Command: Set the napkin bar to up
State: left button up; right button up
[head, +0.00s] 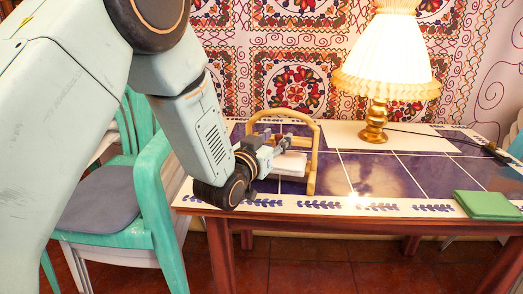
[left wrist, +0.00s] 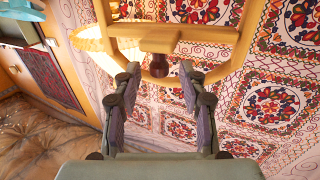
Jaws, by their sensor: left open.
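The wooden napkin holder (head: 313,165) stands on the tiled table, with an arched frame and pale napkins (head: 291,164) low inside it. My left gripper (head: 284,143) is at the holder, with its fingers pointing right by the arch and above the napkins. In the left wrist view, my left gripper (left wrist: 160,72) is open with nothing between its fingertips. A wooden crosspiece (left wrist: 190,33) of the holder runs across just beyond the tips. I cannot tell whether the napkin bar is up or down; the gripper partly hides the holder. My right gripper is out of view.
A lit lamp (head: 374,122) stands behind and right on a pale runner. A green book-like item (head: 487,205) lies at the front right. A teal chair (head: 152,195) is left of the table (head: 350,207). Bare tiles lie right of the holder.

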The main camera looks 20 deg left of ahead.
pick_arm(q)
jog(key=s+a, duration=0.1)
jog(key=s, duration=0.8)
jog(key=shift+a, duration=0.1)
jog(key=s+a+f+n+g+y, duration=0.1)
jog(key=s+f+g, duration=0.45)
jog(key=f, duration=0.55)
jog(key=s+f+n+g+y, duration=0.1)
jog(key=s+f+g, duration=0.4)
jog(key=f, duration=0.6)
jog(key=s+f+g, duration=0.3)
jog(key=s+f, duration=0.4)
jog(key=s, duration=0.6)
jog(key=s+f+g, duration=0.4)
jog(key=s+f, duration=0.3)
jog(key=s, duration=0.6)
jog(key=shift+s+a+f+y, duration=0.3)
jog(key=shift+s+a, duration=0.05)
jog(key=shift+a, duration=0.05)
